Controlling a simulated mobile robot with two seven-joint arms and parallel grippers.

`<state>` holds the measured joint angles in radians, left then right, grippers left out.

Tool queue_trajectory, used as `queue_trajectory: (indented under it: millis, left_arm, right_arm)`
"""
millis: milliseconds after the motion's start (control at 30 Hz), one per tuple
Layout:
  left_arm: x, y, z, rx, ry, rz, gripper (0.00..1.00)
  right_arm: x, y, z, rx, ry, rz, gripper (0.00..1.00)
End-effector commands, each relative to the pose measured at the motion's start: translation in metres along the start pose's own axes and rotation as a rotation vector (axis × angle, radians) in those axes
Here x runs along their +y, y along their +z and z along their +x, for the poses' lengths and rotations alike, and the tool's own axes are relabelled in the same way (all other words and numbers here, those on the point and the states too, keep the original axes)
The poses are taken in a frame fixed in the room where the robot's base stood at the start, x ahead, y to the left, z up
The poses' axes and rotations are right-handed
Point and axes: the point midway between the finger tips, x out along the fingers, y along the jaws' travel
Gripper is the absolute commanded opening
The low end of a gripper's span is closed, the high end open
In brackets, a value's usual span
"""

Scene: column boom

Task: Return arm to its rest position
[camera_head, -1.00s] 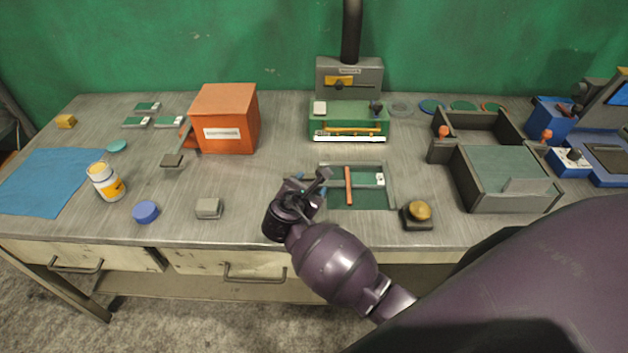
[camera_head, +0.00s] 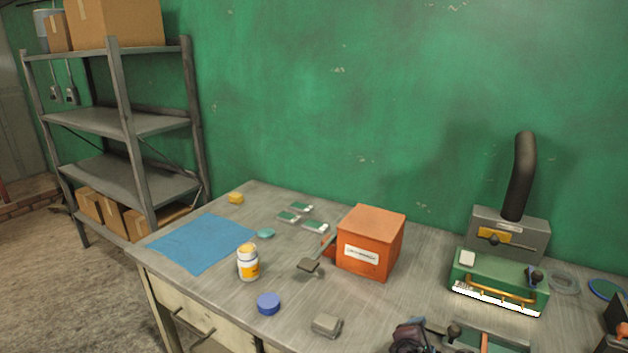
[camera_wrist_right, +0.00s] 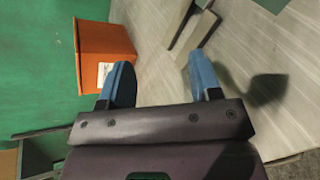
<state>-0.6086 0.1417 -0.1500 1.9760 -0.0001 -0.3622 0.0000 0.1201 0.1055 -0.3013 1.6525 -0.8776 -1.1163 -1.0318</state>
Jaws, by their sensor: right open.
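My right gripper (camera_wrist_right: 160,78) shows in the right wrist view with its two blue fingers spread apart and nothing between them. In the head view, only a small purple part of my right arm (camera_head: 408,337) shows at the bottom edge, over the front of the workbench (camera_head: 215,290). The rest of this arm is cut off by the frame. An orange box (camera_head: 370,240) with a white label stands on the bench, behind and left of that part; an orange box also shows in the wrist view (camera_wrist_right: 105,45). My left gripper is not in view.
A green machine (camera_head: 500,278) with a black pipe stands right of the box. A metal shelf (camera_head: 125,120) stands beyond the bench.

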Motion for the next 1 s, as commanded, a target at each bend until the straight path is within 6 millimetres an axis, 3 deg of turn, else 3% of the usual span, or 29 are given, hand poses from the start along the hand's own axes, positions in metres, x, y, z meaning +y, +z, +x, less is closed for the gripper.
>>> queue_trajectory:
  millis: [100, 167, 333, 500, 600, 700, 900, 1000]
  left_arm:
    - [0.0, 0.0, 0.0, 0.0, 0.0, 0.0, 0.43]
    - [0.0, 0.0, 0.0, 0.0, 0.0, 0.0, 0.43]
    - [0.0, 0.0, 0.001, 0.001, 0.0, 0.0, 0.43]
    - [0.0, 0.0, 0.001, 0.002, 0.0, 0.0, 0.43]
    - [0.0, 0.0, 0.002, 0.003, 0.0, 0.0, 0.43]
    - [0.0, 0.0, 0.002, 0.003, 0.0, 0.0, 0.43]
    - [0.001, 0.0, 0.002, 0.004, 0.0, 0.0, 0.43]
    - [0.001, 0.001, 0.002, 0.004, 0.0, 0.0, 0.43]
  right_arm:
    - [0.019, -0.014, -0.006, 0.163, 0.06, 0.309, 0.58]
    - [0.019, -0.02, -0.011, 0.251, 0.066, 0.47, 0.58]
    - [0.0, -0.025, -0.032, 0.494, 0.01, 0.958, 0.58]
    - [-0.046, -0.011, -0.061, 0.668, -0.124, 1.438, 0.58]
    - [-0.079, 0.004, -0.076, 0.701, -0.193, 1.625, 0.58]
    - [-0.116, 0.018, -0.091, 0.687, -0.252, 1.726, 0.58]
    - [-0.19, 0.039, -0.113, 0.573, -0.346, 1.754, 0.58]
    - [-0.216, 0.044, -0.121, 0.531, -0.379, 1.747, 0.58]
